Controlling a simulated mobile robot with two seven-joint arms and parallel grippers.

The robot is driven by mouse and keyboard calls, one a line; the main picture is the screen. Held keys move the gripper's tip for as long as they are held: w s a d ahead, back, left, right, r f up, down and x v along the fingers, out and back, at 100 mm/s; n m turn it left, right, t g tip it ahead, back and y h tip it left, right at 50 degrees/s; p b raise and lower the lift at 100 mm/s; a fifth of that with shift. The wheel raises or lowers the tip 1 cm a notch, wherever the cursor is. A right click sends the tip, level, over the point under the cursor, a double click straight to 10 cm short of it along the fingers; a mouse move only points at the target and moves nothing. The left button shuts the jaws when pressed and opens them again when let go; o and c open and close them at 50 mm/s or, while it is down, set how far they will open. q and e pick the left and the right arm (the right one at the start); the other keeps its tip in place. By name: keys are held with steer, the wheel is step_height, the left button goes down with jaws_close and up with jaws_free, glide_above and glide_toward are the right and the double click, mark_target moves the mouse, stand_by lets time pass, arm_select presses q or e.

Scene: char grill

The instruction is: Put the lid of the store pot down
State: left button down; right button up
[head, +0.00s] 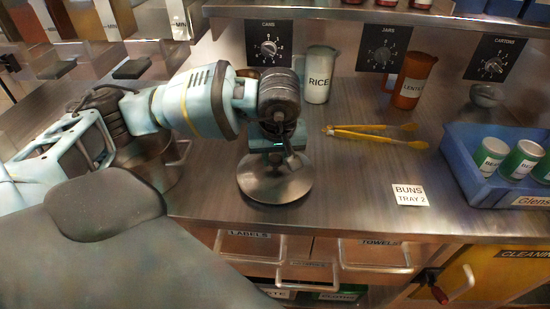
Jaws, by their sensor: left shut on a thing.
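My left gripper (288,157) points down over the counter and is shut on the lid (262,188), a round, shiny metal disc. The gripper hides the lid's knob. A metal pot (158,172) with a side handle stands to the left, partly hidden by my left arm; it may be the store pot. My right gripper is not in view.
Yellow tongs (375,134), a white RICE jug (318,78) and an orange-brown jug (410,82) are behind. A BUNS TRAY 2 label (410,195) lies right of the lid. A blue crate (480,185) holds green cans. The counter (350,180) between lid and label is clear.

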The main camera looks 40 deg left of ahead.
mark_target(277, 181)
arm_select(q)
steer(key=shift+f, duration=0.5)
steer(key=shift+f, duration=0.1)
steer(key=c, duration=1.1)
jaws_free()
steer(key=v, duration=1.2)
